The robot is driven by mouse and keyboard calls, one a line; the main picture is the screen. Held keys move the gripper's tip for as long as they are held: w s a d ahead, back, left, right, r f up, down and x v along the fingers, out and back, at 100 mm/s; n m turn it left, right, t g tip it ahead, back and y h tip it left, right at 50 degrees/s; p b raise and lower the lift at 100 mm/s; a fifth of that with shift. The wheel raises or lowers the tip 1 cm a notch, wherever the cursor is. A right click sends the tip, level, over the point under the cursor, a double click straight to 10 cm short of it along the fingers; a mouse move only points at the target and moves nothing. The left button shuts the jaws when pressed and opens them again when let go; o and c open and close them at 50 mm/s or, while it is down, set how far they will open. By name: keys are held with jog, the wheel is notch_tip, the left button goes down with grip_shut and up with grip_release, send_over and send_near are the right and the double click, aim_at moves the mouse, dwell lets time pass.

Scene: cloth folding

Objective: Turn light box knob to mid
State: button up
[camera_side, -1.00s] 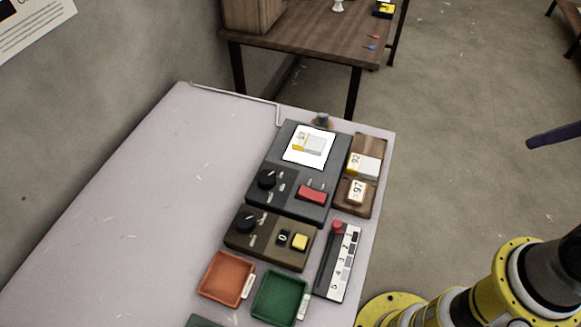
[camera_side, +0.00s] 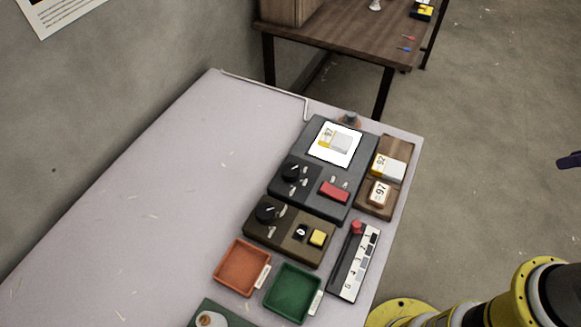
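The light box (camera_side: 308,201) is a dark grey box on the pale table. Its bright white panel (camera_side: 320,155) is lit, and a small slide with a yellow end (camera_side: 333,141) lies on it. The light box knob (camera_side: 292,172) is black and round, at the left of the box's front part, with small pale marks beside it. Its exact pointer direction is too small to tell. A red switch (camera_side: 334,191) sits to its right. My gripper is not in view, and nothing touches the knob.
A brown box with another black knob (camera_side: 268,211) and a yellow button (camera_side: 318,238) stands in front. Orange (camera_side: 240,268) and green (camera_side: 293,292) trays, a slider strip (camera_side: 354,262) and a wooden holder (camera_side: 377,197) are nearby. The table's left side (camera_side: 170,190) is clear.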

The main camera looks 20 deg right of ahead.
jog(key=shift+o, duration=1.2)
jog(key=shift+r+n, duration=0.25)
jog(key=shift+n, duration=0.15)
jog(key=o, duration=0.5)
jog(key=r+n, duration=0.1)
jog(key=w+r, duration=0.1)
jog(key=r, duration=0.1)
jog(key=w+r+n, duration=0.1)
jog(key=shift+w+a+r+n, duration=0.1)
jog(key=shift+w+r+n, duration=0.15)
jog(key=shift+r+n, duration=0.05)
jog(key=shift+o, duration=0.4)
jog(key=w+a+r+n, duration=0.2)
jog(key=w+r+n, duration=0.1)
jog(key=w+r, duration=0.2)
jog(key=shift+w+n, duration=0.4)
jog(key=shift+w, duration=0.45)
jog(key=w+a+r+n+g+y, duration=0.15)
jog(key=w+a+n, duration=0.3)
jog(key=w, duration=0.45)
jog(key=n+g+h, duration=0.2)
jog(key=n+g, duration=0.2)
jog(key=n, duration=0.4)
send_over(290, 170)
notch_tip(290, 170, down, 24)
jog(key=r, duration=0.1)
jog(key=shift+y, duration=0.25)
notch_tip(290, 170, down, 14)
